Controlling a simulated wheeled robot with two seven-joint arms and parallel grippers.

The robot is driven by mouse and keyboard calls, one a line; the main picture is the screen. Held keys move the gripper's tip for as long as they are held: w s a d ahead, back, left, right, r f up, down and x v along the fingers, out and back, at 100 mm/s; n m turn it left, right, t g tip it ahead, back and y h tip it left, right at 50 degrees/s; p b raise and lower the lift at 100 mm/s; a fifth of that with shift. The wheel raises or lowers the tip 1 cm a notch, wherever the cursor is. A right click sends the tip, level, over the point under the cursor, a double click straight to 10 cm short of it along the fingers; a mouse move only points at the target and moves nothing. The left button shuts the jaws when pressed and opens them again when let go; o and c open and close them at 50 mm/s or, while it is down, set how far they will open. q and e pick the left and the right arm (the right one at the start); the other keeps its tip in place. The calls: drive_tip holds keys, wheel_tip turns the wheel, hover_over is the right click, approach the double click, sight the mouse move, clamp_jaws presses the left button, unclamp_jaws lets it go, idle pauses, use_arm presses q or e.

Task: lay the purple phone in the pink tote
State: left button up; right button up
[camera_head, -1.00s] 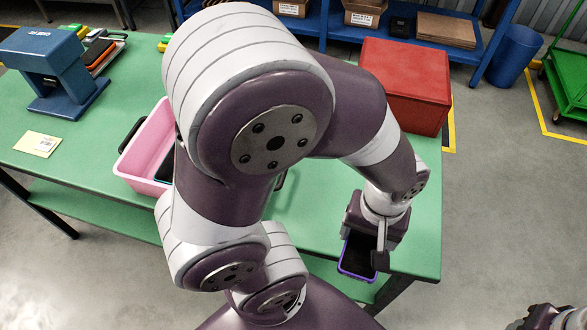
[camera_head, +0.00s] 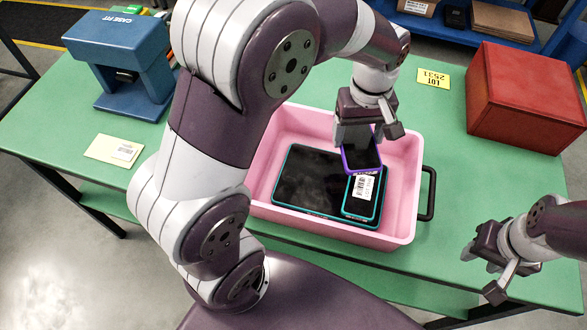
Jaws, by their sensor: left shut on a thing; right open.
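The purple phone (camera_head: 362,157) has a dark screen and a purple rim. My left gripper (camera_head: 358,135) is shut on its upper end and holds it tilted over the pink tote (camera_head: 403,190). The tote is open on top, with a black handle on its right side. A large dark tablet (camera_head: 308,180) with a teal rim lies in it. A smaller teal-rimmed device (camera_head: 361,196) with a white label lies at its right. The purple phone's lower edge overlaps these in the picture; I cannot tell whether it touches. My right gripper (camera_head: 478,262) is open and empty, right of the tote.
The green table (camera_head: 455,205) has free room right of the tote. A red box (camera_head: 525,98) stands at the back right, near a yellow lot card (camera_head: 433,79). A blue machine (camera_head: 120,62) and a pale labelled card (camera_head: 115,150) are at the left.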

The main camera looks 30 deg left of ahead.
use_arm(q)
hover_over(302, 175)
wheel_tip(302, 175, down, 6)
drive_tip(key=shift+w+d+f, duration=0.1)
drive_tip(key=shift+d, duration=0.05)
wheel_tip(302, 175, down, 4)
drive_tip(key=shift+r, duration=0.15)
drive_tip(key=shift+f, duration=0.3)
drive_tip(key=shift+f+b, duration=0.45)
drive_tip(key=shift+f, duration=0.15)
drive_tip(key=o, duration=1.1)
drive_tip(key=shift+o, duration=0.2)
drive_tip(key=shift+r, duration=0.4)
wheel_tip(302, 175, up, 12)
drive_tip(key=p, duration=0.2)
drive_tip(key=s+d+f+m+t, duration=0.1)
drive_tip(key=s+d+f+m, duration=0.1)
drive_tip(key=s+f+m, duration=0.2)
drive_tip(key=f+m, duration=0.1)
drive_tip(key=m, duration=0.2)
drive_tip(key=shift+s+d+m, duration=0.25)
drive_tip(key=shift+d+m, duration=0.05)
